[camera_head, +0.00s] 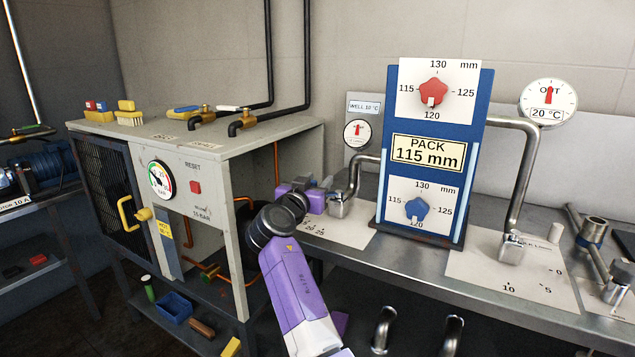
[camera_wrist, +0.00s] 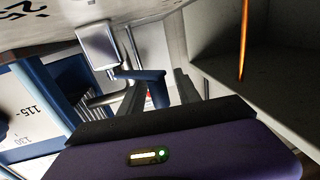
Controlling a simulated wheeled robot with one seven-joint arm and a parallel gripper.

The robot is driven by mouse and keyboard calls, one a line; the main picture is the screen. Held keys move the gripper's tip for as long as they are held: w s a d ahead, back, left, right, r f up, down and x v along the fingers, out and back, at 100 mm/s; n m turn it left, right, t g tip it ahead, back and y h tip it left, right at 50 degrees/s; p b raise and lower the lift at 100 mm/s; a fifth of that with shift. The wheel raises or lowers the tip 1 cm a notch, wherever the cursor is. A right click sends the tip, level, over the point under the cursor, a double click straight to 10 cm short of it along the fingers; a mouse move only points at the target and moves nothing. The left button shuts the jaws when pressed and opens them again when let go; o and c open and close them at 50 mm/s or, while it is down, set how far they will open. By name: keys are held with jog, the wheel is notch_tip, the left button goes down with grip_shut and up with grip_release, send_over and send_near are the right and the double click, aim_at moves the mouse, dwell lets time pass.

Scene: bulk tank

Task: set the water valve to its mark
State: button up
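The water valve's metal body (camera_head: 340,207) stands at the left of the counter on a white scale plate (camera_head: 348,236), partly covered by my gripper. Only 20 and 25 can be read on the plate. My purple gripper (camera_head: 312,190) is beside the valve on its left. In the wrist view the square metal valve end (camera_wrist: 99,46) shows, with a blue handle (camera_wrist: 142,75) reaching in between the fingers of my gripper (camera_wrist: 160,92). The fingers look apart, with a gap beside the handle. Whether either finger touches it cannot be told. The valve's pointer and mark are hidden.
A blue panel (camera_head: 398,152) with red (camera_head: 433,91) and blue (camera_head: 417,208) knobs stands right of the valve. A grey cabinet (camera_head: 231,166) is on the left. A second valve (camera_head: 512,249) stands on another plate further right. Pipes rise behind.

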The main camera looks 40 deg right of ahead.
jog(key=v, duration=0.7)
jog(key=shift+s+a, duration=0.15)
jog(key=shift+a, duration=0.1)
